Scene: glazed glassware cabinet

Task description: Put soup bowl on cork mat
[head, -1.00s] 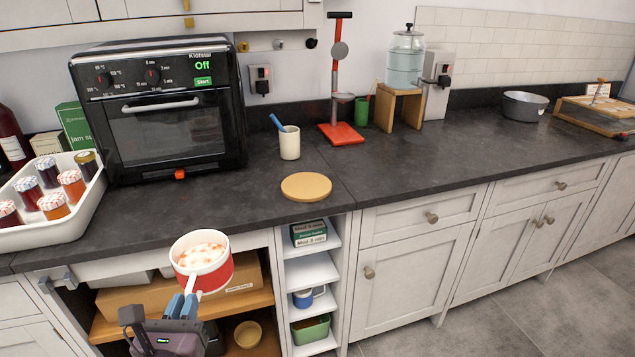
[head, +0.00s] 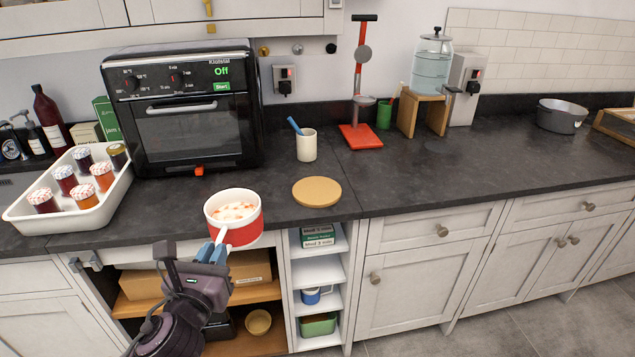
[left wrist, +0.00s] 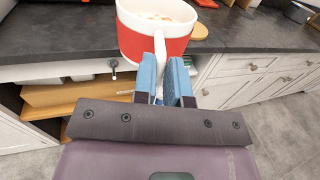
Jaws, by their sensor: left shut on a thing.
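The soup bowl (head: 235,218) is red with a white rim and a white handle, and holds soup with orange bits. My left gripper (head: 217,252) is shut on its handle and holds it upright near the counter's front edge. In the left wrist view the bowl (left wrist: 157,38) fills the top middle, with the handle between the blue fingertips (left wrist: 166,85). The round cork mat (head: 317,192) lies flat and bare on the dark counter, right of the bowl and apart from it. Part of the mat (left wrist: 199,31) shows behind the bowl in the left wrist view. My right gripper is out of view.
A cream cup with a blue utensil (head: 306,147) stands behind the mat. A white tray of jars (head: 75,190) and an oven (head: 185,115) are to the left. A red stand (head: 361,135) is farther back. The counter right of the mat is clear.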

